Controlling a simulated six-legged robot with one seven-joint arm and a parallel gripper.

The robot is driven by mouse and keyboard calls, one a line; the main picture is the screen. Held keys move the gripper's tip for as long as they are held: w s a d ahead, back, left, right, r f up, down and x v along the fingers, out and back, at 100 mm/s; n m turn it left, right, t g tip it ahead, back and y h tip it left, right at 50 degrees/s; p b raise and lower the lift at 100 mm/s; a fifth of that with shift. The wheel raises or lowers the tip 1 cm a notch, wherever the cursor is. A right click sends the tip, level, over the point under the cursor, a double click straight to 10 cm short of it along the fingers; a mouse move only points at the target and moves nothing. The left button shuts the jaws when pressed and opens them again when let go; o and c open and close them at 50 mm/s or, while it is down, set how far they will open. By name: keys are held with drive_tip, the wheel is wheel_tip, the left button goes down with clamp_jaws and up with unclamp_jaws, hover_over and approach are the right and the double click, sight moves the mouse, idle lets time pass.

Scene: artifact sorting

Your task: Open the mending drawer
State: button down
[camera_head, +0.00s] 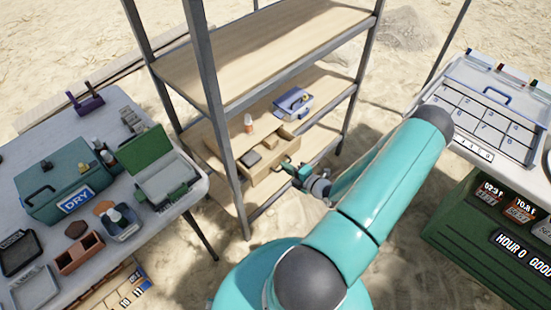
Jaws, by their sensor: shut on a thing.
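The wooden drawer (262,182) is on the lower level of the metal-framed shelf. It stands pulled out toward the front, with its inside showing from above. A dark block (252,158) and a smaller brown piece (270,142) lie in it. My gripper (290,170) is at the drawer's front, at its right part, and is shut on what seems to be the drawer's handle. The handle is too small and too covered by the fingers to see clearly. I cannot tell whether the drawer is fully out.
The shelf's upper board (250,50) is bare. A blue-grey case (293,102) and a small bottle (248,123) stand near the drawer. A cluttered table (30,180) is at left, a numbered tray (480,118) at right. Sand is free before the shelf.

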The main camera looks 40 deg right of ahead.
drive_tip(key=v, duration=0.3)
drive_tip(key=shift+s+f, duration=0.3)
drive_tip(key=shift+s, duration=0.1)
drive_tip(key=c, duration=1.5)
unclamp_jaws()
drive_tip(key=shift+c, duration=0.2)
drive_tip(key=v, duration=1.4)
drive_tip(key=shift+w+a, duration=0.1)
